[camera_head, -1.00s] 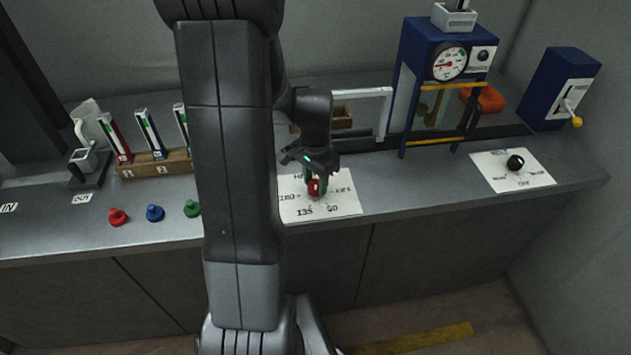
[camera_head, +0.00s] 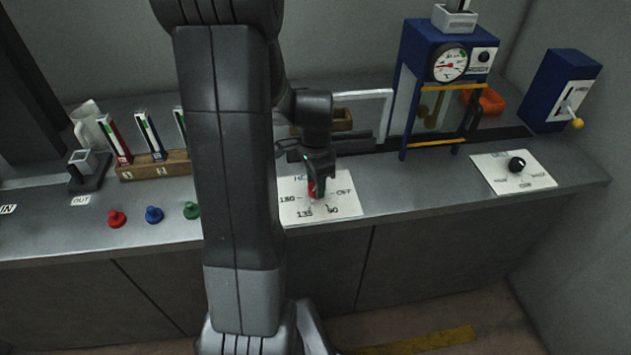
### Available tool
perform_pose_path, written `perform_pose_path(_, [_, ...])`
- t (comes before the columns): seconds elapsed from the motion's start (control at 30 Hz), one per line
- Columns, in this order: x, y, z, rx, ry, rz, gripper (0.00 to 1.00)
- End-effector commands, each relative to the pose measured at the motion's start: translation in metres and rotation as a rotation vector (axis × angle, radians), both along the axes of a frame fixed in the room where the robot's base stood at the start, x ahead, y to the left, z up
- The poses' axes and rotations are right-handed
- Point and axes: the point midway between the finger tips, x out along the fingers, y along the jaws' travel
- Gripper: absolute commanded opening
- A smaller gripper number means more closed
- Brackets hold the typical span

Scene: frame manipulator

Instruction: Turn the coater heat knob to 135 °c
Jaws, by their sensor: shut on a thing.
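A red heat knob (camera_head: 311,188) sits on a white dial plate (camera_head: 346,208) on the grey counter. The plate carries the marks 180, 135, 90 and OFF around the knob. My gripper (camera_head: 318,185) points down over the plate and is shut on the knob. The gripper's fingers hide much of the knob, so I cannot tell which mark its pointer faces. My arm stands in front of the plate's left side.
A second white plate with a black knob (camera_head: 517,164) lies to the right. A blue frame with a round gauge (camera_head: 450,65) and a blue lever box (camera_head: 562,90) stand behind. Red (camera_head: 117,219), blue (camera_head: 154,214) and green (camera_head: 191,210) pieces stand at the left.

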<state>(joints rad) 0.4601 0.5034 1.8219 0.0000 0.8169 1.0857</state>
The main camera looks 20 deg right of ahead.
Motion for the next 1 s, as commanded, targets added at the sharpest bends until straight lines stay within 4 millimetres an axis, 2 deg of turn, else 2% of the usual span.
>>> perform_pose_path(0.13, [0.001,-0.001,0.001,-0.003,-0.003,0.001,0.14])
perform_pose_path(0.17, [0.001,-0.001,0.001,-0.003,-0.003,0.001,0.41])
perform_pose_path(0.27, [0.001,-0.001,0.001,-0.002,-0.003,0.001,0.59])
perform_pose_path(0.53, [0.000,0.000,0.001,-0.001,-0.001,0.001,0.59])
perform_pose_path(0.67, [0.001,0.000,0.009,-0.002,-0.003,0.001,0.59])
perform_pose_path(0.77, [0.001,-0.001,0.023,-0.003,-0.005,0.001,0.59])
perform_pose_path(1.0, [0.001,-0.001,0.079,-0.004,-0.007,0.001,0.59])
